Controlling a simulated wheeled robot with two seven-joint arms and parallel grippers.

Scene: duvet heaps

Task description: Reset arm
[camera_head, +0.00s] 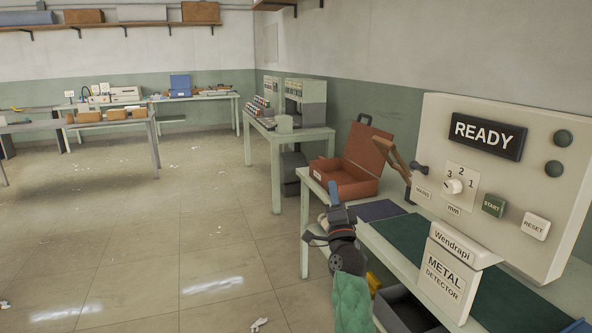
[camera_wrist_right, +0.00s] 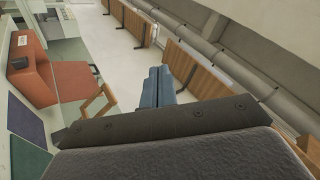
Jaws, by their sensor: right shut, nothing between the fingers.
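My right gripper (camera_head: 333,192) is raised in front of the long table with the metal detector, in the lower middle of the head view. Its blue-grey fingers point up and away. In the right wrist view the two fingers (camera_wrist_right: 157,87) are together with nothing between them. The gripper touches nothing that I can see. My right forearm has a green sleeve (camera_head: 351,303). My left gripper is not in the head view.
The metal detector panel (camera_head: 505,175) reads READY and stands at the right on the table. An open red-brown case (camera_head: 345,178) sits at the table's far end. A grey bin (camera_head: 402,309) is below. Open tiled floor (camera_head: 190,230) lies left.

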